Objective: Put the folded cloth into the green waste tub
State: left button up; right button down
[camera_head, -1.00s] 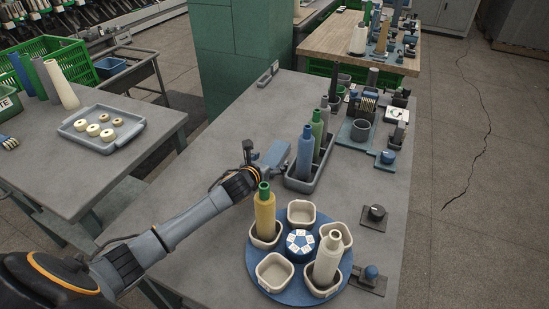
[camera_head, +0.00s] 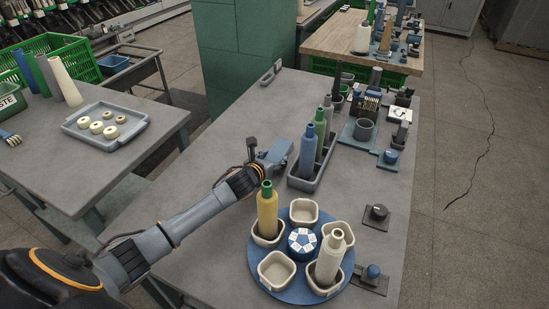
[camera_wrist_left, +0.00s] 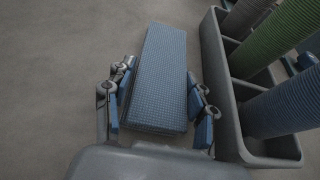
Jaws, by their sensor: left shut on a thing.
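The folded blue cloth (camera_wrist_left: 160,85) is a flat, long pad between the fingers of my left gripper in the left wrist view. My left gripper (camera_head: 262,163) is shut on it beside the grey bobbin tray. The cloth also shows in the head view (camera_head: 279,151), partly hidden by the gripper. I cannot tell whether it touches the table. The green waste tub (camera_head: 9,101) stands on the left table at the picture's left edge. Only part of it shows, with a white label ending in "STE". My right gripper is not in view.
The grey tray (camera_head: 311,180) with upright bobbins stands just right of the cloth. A blue turntable (camera_head: 290,291) with cups and two bobbins is in front. On the left table, a tray (camera_head: 76,130) of rings lies near the tub. A gap separates the tables.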

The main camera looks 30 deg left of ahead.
aim_at(273, 158)
pick_arm(q)
notch_tip(273, 158, up, 3)
jog(key=shift+r, duration=0.2)
jog(key=w+a+r+v, duration=0.1)
jog(key=r+v, duration=0.2)
jog(key=v, duration=1.3)
jog(key=shift+d+r+p, duration=0.2)
jog(key=shift+d+p, duration=0.1)
jog(key=shift+p, duration=0.1)
jog(key=shift+s, duration=0.2)
